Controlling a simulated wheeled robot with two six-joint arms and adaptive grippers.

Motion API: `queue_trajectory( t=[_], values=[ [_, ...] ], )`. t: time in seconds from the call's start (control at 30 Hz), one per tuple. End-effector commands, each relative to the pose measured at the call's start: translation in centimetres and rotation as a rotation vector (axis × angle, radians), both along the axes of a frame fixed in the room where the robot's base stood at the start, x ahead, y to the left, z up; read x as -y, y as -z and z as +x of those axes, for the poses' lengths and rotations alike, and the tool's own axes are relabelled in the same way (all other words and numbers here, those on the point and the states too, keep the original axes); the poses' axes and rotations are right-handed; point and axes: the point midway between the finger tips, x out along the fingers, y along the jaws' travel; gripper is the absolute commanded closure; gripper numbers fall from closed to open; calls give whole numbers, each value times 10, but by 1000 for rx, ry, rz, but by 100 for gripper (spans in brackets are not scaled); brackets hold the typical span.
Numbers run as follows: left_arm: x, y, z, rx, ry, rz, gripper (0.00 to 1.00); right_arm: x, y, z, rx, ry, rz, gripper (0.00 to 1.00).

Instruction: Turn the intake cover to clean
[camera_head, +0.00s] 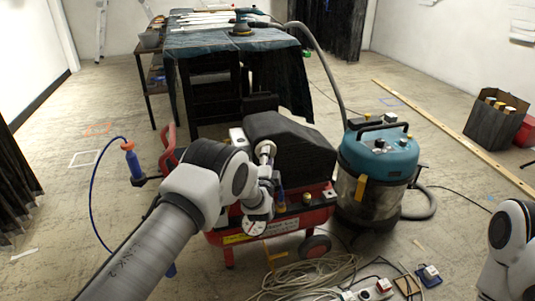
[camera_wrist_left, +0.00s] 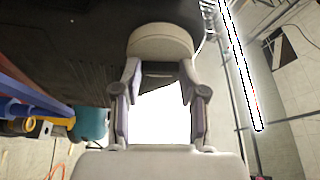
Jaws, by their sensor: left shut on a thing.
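The intake cover is a round cream cap (camera_wrist_left: 160,42) in the left wrist view, against the dark compressor housing (camera_head: 292,142). In the head view it seems to be the small pale round part (camera_head: 265,147) at the housing's left side. My left gripper (camera_wrist_left: 160,78) has a finger on each side of the cap and is shut on it. In the head view my left gripper (camera_head: 266,163) is partly hidden by my own wrist. Any marking on the cover is too small to read. My right gripper is out of view.
The red compressor base (camera_head: 270,228) stands on the floor. A teal vacuum (camera_head: 380,160) stands close to its right. A cloth-covered workbench (camera_head: 215,45) is behind. Coiled cables (camera_head: 310,278) lie in front. A blue hose (camera_head: 92,190) loops at left.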

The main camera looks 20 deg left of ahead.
Motion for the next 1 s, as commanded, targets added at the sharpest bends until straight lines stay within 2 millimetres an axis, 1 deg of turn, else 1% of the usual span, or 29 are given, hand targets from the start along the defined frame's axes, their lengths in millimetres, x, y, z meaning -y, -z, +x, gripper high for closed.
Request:
queue_trajectory(
  t=[0.03,0.2,0.4,0.97,1.0],
  values=[
    [-3,-13,3,-1,-4,27,93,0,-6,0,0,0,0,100],
    [-3,-13,3,-60,-5,116,93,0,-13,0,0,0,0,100],
    [-3,-12,3,-104,-6,180,93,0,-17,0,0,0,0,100],
    [-2,-11,3,-123,-6,209,93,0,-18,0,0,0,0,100],
    [-2,-11,3,-123,-6,209,48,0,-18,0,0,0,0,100]
  ],
)
